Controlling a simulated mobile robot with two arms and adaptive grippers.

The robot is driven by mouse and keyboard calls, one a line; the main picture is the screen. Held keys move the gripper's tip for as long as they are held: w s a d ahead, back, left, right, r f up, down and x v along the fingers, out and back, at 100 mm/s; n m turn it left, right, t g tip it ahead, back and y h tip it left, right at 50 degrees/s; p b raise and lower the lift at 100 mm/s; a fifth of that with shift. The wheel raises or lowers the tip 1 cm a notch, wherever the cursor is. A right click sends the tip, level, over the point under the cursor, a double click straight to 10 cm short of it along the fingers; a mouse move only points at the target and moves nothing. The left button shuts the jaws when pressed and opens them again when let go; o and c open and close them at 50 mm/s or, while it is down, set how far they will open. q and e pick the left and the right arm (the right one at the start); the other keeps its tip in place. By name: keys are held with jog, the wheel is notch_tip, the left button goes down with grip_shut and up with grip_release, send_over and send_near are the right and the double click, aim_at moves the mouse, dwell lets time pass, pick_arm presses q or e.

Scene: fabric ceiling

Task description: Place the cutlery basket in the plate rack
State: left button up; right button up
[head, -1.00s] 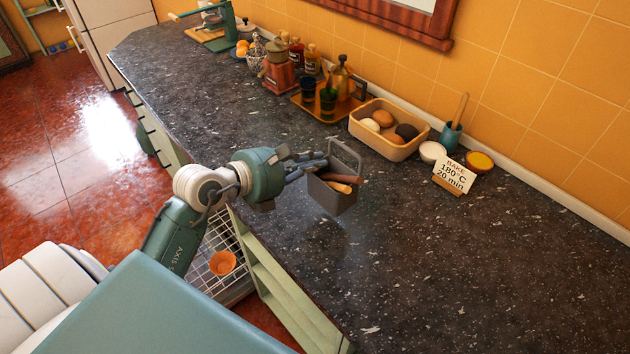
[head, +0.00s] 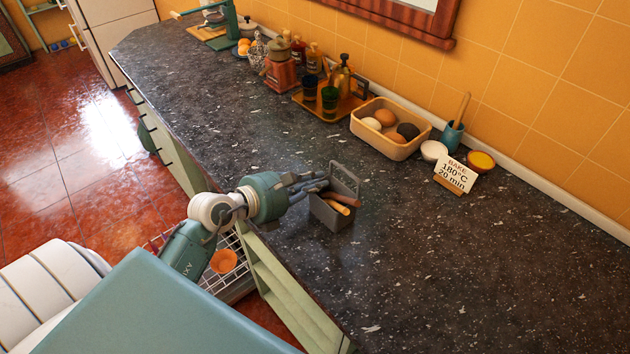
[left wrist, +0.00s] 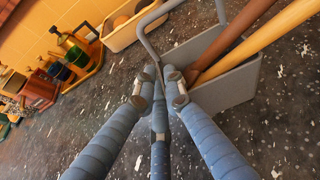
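The grey cutlery basket (head: 326,213) holds long brown and yellowish handles and leans over the dark counter. I cannot tell exactly how high it is above the counter. My left gripper (head: 322,181) is shut on the side of its arched handle. In the left wrist view the fingers meet at the handle, with the basket (left wrist: 232,84) to their right. A white wire plate rack (head: 234,242) shows low beside the counter front, with an orange bowl (head: 223,261) in it. My arm and body hide part of the rack. My right gripper is out of view.
A bread basket (head: 392,147), a tray with bottles and glasses (head: 345,108), a recipe card (head: 456,174) and small bowls line the wall. The counter's front edge and pale green open cabinet (head: 290,293) lie near the rack. The front right counter is clear.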

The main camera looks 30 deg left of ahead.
pick_arm(q)
jog(key=shift+o, duration=0.9)
